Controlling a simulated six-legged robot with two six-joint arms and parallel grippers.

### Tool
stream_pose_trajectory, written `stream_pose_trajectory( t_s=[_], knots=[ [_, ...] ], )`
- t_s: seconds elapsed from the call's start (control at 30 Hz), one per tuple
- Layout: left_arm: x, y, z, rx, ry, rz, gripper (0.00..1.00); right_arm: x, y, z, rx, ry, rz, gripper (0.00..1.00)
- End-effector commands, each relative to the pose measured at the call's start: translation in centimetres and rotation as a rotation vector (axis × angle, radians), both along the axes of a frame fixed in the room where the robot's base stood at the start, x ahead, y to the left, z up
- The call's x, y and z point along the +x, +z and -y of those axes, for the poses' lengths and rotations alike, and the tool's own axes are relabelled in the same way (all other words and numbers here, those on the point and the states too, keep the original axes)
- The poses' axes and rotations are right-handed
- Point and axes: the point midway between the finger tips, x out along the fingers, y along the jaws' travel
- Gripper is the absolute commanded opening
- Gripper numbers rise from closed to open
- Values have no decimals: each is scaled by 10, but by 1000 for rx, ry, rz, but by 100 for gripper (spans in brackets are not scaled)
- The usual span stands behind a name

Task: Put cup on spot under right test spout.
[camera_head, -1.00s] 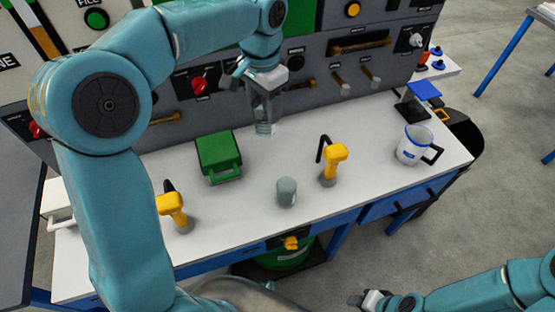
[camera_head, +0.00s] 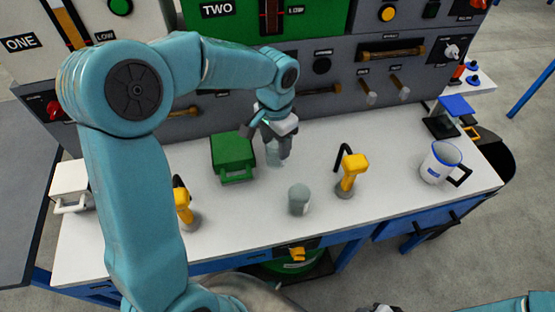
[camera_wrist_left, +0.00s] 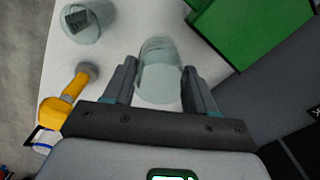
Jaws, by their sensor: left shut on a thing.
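My left gripper (camera_head: 277,138) is shut on a clear greyish cup (camera_head: 274,156), just right of the green box. In the left wrist view the held cup (camera_wrist_left: 158,75) sits between the two fingers (camera_wrist_left: 160,88). I cannot tell whether its base touches the worktop. A second grey cup (camera_head: 299,200) stands upright on the worktop, also seen in the left wrist view (camera_wrist_left: 82,24). The right spout (camera_head: 352,172), yellow with a black handle, stands right of that cup. The left spout (camera_head: 185,207) is partly behind my left arm. My right gripper (camera_head: 380,308) barely shows at the bottom edge.
The green box (camera_head: 232,155) stands close left of the held cup. A white mug (camera_head: 440,162) and a blue-topped stand (camera_head: 455,107) are at the right. The grey control panel (camera_head: 330,80) rises behind. The white worktop (camera_head: 335,215) is clear at front middle.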

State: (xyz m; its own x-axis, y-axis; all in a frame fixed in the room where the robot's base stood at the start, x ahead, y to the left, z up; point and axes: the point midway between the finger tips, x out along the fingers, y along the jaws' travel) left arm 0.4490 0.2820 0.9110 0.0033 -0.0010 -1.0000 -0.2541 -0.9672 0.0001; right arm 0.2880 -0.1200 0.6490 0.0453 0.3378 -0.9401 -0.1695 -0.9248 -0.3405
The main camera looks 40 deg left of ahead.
Motion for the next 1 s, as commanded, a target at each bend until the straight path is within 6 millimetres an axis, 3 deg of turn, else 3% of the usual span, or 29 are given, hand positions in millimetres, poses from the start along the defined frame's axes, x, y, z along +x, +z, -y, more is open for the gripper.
stream_pose_trajectory(
  t_s=[0.1, 0.27, 0.5, 0.93, 0.97, 1.0],
  knots=[
    [1, -23, 0, 0, -1, -3, 11, 0, -2, 0, 0, 0, 0, 43],
    [3, -37, 0, 1, -1, -2, 11, 0, -3, 0, 0, 0, 1, 43],
    [4, -72, 0, 0, -1, -2, 11, 0, -5, 0, 0, 0, 1, 43],
    [4, -79, 0, 0, -1, 1, 11, 0, -10, 0, 0, 0, 1, 43],
    [4, -77, 0, 0, -1, 1, 66, 0, -8, 0, 0, 0, 0, 43],
    [4, -77, 0, 0, -1, 1, 79, 0, -8, 0, 0, 0, 0, 43]
  ],
)
